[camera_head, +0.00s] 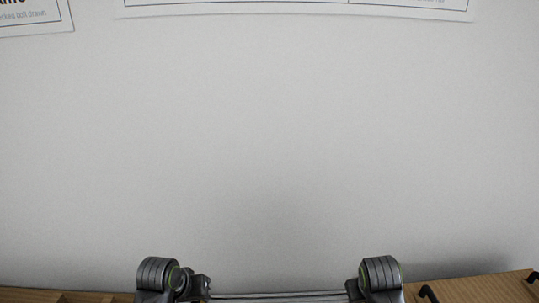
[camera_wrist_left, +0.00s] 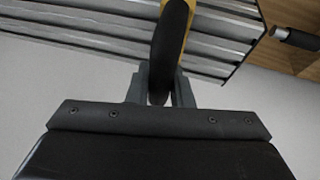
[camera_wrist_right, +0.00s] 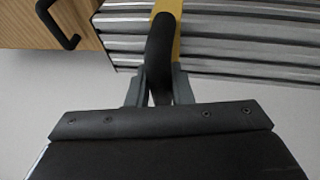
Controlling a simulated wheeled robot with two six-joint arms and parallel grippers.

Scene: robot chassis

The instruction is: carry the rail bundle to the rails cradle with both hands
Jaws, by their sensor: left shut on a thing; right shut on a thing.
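The rail bundle (camera_wrist_left: 105,38) is a set of long, parallel silver metal bars. It also shows in the right wrist view (camera_wrist_right: 250,45), with a yellow band and a black handle at each end. My left gripper (camera_wrist_left: 163,98) is shut on one black handle. My right gripper (camera_wrist_right: 158,98) is shut on the other black handle. In the head view only a thin strip of the bundle (camera_head: 280,296) shows at the bottom edge, between my two wrists. The rails cradle cannot be made out in any view.
A wooden surface (camera_head: 480,288) with a black handle (camera_head: 428,293) lies at the bottom right of the head view. Wood with a black handle (camera_wrist_right: 58,25) shows in the right wrist view. A pale wall (camera_head: 270,150) with printed sheets (camera_head: 300,8) fills the head view.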

